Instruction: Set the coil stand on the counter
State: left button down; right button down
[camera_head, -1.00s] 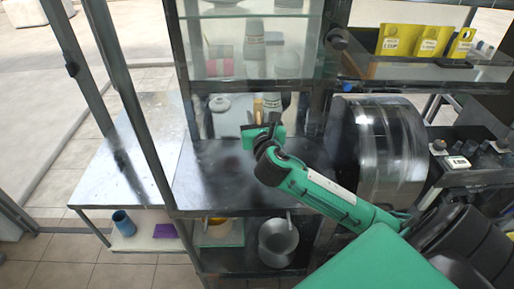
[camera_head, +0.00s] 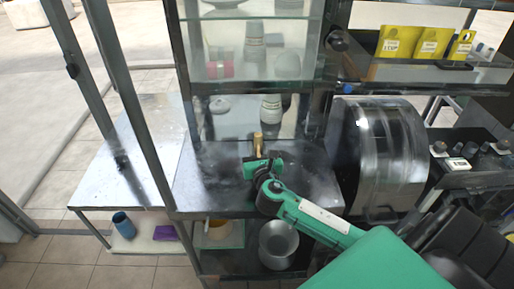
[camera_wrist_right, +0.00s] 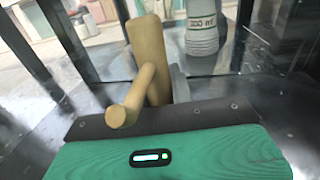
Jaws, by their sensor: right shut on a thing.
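The coil stand (camera_head: 257,142) is a tan wooden upright with a round peg. In the right wrist view the coil stand (camera_wrist_right: 149,62) stands nearly upright, its peg pointing toward the camera. My right gripper (camera_head: 262,164) is shut on its lower part, which the gripper hides. The stand is over the dark metal counter (camera_head: 205,188), in front of the glass case. I cannot tell whether its bottom touches the counter. My left gripper is not in view.
A white printed cup (camera_head: 270,108) stands behind the stand, and it also shows in the right wrist view (camera_wrist_right: 203,28). A shiny metal drum (camera_head: 385,150) is to the right. A frame post (camera_head: 130,110) crosses at left. The counter's left part is clear.

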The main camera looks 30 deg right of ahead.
jog(key=c, duration=1.2)
grip_release()
jog(key=shift+f, duration=0.15)
jog(key=shift+c, duration=0.2)
jog(key=shift+r, duration=0.2)
jog(key=b+v, duration=0.2)
jog(key=v, duration=0.8)
jog(key=shift+s+a+f, duration=0.15)
jog(key=shift+s+f, duration=0.05)
jog(key=shift+s, duration=0.15)
jog(key=shift+s+a+r, duration=0.15)
jog(key=shift+s+a, duration=0.1)
jog(key=shift+s, duration=0.35)
